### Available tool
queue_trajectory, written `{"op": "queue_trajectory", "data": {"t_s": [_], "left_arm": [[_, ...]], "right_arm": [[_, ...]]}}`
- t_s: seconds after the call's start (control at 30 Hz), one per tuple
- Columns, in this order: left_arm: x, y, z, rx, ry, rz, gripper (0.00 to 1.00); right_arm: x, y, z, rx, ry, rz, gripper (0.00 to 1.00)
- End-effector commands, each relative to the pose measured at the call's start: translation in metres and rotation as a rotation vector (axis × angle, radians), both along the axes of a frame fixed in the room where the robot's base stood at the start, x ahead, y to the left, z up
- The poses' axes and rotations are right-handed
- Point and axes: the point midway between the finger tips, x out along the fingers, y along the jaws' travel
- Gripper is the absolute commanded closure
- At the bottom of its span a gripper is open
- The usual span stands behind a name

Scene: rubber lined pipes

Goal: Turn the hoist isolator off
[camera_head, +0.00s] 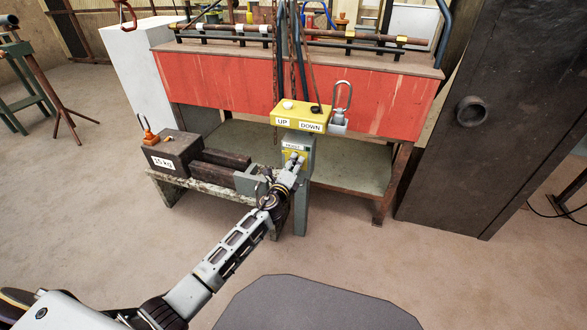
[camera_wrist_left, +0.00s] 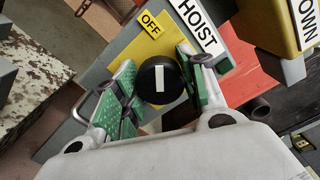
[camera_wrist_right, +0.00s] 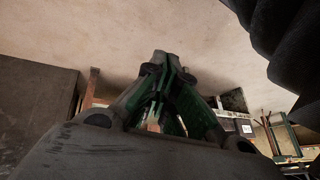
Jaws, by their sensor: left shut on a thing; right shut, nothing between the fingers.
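The hoist isolator (camera_head: 299,146) is a grey box with a yellow face on a post, below the yellow UP/DOWN box (camera_head: 302,117). In the left wrist view its round black knob (camera_wrist_left: 158,88) has a white bar, lying nearly upright in the picture. A yellow OFF label (camera_wrist_left: 152,23) and a white HOIST label (camera_wrist_left: 196,24) are above the knob. My left gripper (camera_head: 295,163) is at the isolator, its green-padded fingers shut on either side of the knob. My right gripper (camera_wrist_right: 164,78) is shut and empty, seen only in its wrist view.
A 25 kg weight block (camera_head: 170,152) sits on a low worn bench left of the isolator. A red-fronted workbench (camera_head: 220,76) with pipes on top stands behind. Chains (camera_head: 278,60) hang by the UP/DOWN box. A dark cabinet (camera_head: 465,150) is at the right. The floor in front is clear.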

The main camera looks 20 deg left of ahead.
Motion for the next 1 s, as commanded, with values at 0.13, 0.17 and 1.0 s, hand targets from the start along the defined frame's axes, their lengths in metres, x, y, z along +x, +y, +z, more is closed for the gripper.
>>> {"op": "queue_trajectory", "data": {"t_s": [0.13,0.17,1.0], "left_arm": [[-0.001,0.0,-0.002,-0.144,0.006,0.002,0.83],[0.0,0.0,-0.002,-0.172,0.007,0.002,0.83],[0.0,0.001,-0.002,-0.7,0.026,0.002,0.83]], "right_arm": [[0.0,0.002,-0.013,0.015,-0.013,-0.007,1.0],[0.0,0.002,-0.014,0.018,-0.015,-0.009,1.0],[0.0,0.004,-0.019,0.029,-0.025,-0.015,1.0]]}}
